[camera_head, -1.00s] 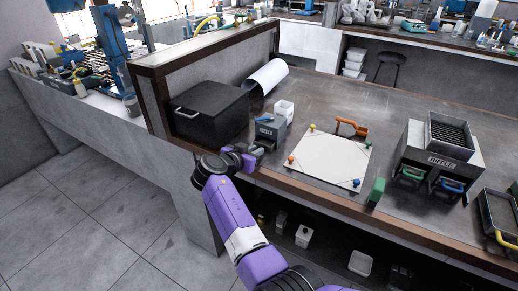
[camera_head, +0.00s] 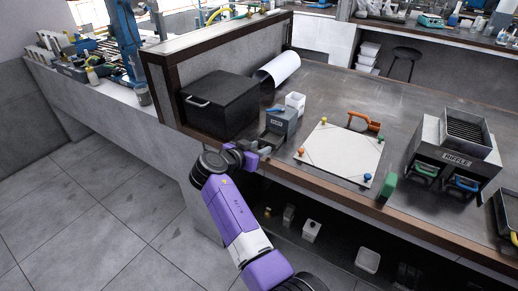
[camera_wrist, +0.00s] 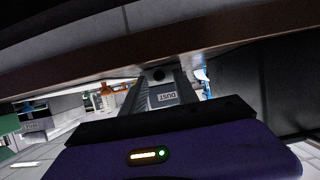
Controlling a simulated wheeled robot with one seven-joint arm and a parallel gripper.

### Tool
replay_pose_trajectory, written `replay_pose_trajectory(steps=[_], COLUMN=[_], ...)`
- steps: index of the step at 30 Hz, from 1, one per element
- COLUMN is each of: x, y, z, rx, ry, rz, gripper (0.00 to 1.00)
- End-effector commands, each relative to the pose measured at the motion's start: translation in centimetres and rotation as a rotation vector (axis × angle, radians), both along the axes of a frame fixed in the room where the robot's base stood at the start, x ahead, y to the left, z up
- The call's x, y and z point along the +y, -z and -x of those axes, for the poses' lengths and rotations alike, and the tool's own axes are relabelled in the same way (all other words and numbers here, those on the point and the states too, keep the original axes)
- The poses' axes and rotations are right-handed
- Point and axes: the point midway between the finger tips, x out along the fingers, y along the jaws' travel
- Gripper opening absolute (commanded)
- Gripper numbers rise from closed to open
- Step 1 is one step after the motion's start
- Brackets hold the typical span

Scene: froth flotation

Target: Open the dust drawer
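The small grey dust box (camera_head: 283,120) stands near the table's front edge, beside a white cup. Its drawer (camera_head: 270,139) sticks out of the front towards me, with the dark inside of its tray showing from above. My gripper (camera_head: 262,152) is at the drawer's front, over the table edge. In the wrist view the upside-down DUST label (camera_wrist: 167,97) and a dark round spot (camera_wrist: 158,75) show between my two fingers (camera_wrist: 161,77). The fingers appear shut on the drawer's front; the contact itself is partly hidden.
A black case (camera_head: 218,104) stands left of the dust box. A white board (camera_head: 342,152) with coloured knobs and the RIFFLE splitter (camera_head: 455,160) are to the right. The floor at left is clear.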

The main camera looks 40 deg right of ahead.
Motion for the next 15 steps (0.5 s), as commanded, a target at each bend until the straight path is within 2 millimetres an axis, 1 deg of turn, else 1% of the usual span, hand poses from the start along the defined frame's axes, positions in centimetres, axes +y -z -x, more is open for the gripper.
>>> replay_pose_trajectory(steps=[5, 12, 15], x=[1.8, 5.2, 6.1], y=[-0.7, -2.1, -2.5], z=[0.5, 1.8, 2.1], rx=[-0.003, -0.002, 0.0], ry=[-0.004, -0.004, -0.002], rz=[0.001, 0.001, 0.001], gripper=[0.36, 0.36, 0.36])
